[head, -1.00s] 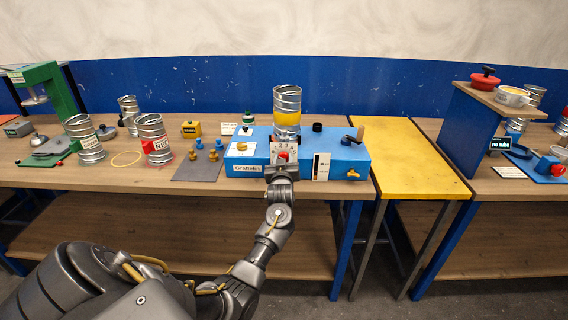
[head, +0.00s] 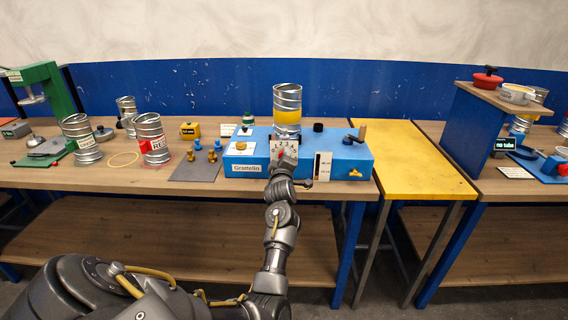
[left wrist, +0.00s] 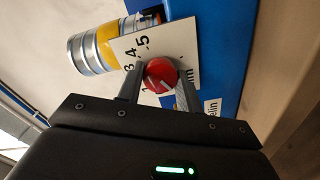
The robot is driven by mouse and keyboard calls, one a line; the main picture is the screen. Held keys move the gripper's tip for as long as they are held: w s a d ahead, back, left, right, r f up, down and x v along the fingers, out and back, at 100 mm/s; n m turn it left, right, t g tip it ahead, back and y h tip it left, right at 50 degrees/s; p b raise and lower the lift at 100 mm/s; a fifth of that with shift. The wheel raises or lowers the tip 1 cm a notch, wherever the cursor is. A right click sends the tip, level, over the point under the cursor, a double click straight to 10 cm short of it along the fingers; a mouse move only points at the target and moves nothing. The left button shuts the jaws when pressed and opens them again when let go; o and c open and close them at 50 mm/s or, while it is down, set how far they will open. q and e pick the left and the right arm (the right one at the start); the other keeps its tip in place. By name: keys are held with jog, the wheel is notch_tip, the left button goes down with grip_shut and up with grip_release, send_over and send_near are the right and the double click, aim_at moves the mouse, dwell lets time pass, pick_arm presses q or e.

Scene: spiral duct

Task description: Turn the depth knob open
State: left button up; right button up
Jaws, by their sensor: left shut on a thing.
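The red depth knob (left wrist: 160,76) sits on a white number plate (left wrist: 136,50) in the left wrist view, with a pale pointer line on its face. The plate (head: 288,149) is on the front of the blue machine (head: 345,163) labelled "Grattelin". My left gripper (left wrist: 158,92) is shut on the knob, one finger on each side. In the head view my left gripper (head: 283,165) covers most of the knob. A metal spiral duct with a yellow band (head: 287,103) stands upright on the machine. My right gripper is not in view.
Brass and blue fittings (head: 204,152) lie on a grey mat left of the machine. A small yellow fitting (head: 355,174) is on the machine's front right. A yellow table (head: 415,160) stands to the right. More ducts (head: 152,138) stand at the left.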

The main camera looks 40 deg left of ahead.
pick_arm(q)
jog(key=n+b, duration=0.9)
jog(key=n, duration=0.3)
jog(key=shift+d+n, duration=0.1)
jog(key=shift+n, duration=0.3)
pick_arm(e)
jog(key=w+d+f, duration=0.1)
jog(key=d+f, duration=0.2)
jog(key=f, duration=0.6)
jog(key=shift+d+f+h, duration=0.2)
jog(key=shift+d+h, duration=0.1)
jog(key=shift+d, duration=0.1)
pick_arm(q)
jog(key=shift+r, duration=0.1)
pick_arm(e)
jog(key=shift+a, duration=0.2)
pick_arm(q)
jog(key=o, duration=1)
jog(key=shift+w, duration=0.1)
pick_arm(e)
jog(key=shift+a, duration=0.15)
